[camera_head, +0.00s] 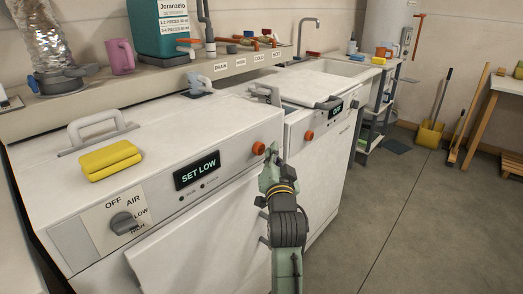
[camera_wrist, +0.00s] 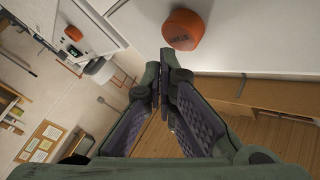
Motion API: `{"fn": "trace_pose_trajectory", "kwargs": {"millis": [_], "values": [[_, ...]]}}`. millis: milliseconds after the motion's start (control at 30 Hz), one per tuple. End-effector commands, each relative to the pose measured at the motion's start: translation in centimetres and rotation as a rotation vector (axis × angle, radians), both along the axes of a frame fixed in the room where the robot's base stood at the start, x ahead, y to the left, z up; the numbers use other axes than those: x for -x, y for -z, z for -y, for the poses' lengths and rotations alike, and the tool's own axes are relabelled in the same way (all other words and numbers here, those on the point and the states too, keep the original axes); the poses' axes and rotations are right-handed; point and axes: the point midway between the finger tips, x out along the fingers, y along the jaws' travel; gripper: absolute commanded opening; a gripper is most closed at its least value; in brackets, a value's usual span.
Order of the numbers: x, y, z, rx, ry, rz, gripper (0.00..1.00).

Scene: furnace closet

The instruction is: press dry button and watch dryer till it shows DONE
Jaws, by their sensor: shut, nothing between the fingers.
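The near white machine, the dryer (camera_head: 215,130), has a dark display (camera_head: 198,171) reading "SET LOW" in light green letters. Its round orange button (camera_head: 258,148) is to the right of the display; it shows large in the wrist view (camera_wrist: 183,29), with dark lettering on its face that I cannot read surely. A grey knob (camera_head: 124,222) is at the panel's left, among the labels OFF, AIR, LOW and HIGH; its exact setting is hard to read. My gripper (camera_head: 270,152) is shut and empty, with its fingertips (camera_wrist: 163,78) close to the button; contact is not clear.
A second machine (camera_head: 322,140) stands to the right, with its own orange button (camera_head: 307,135) and small display.

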Motion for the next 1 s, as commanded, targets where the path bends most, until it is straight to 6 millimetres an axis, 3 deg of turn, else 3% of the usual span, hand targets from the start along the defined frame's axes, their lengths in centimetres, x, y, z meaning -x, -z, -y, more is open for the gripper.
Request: {"fn": "trace_pose_trajectory", "kwargs": {"millis": [1000], "values": [[-0.44,-0.07,-0.64,-0.001,-0.002,0.0,0.0]]}}
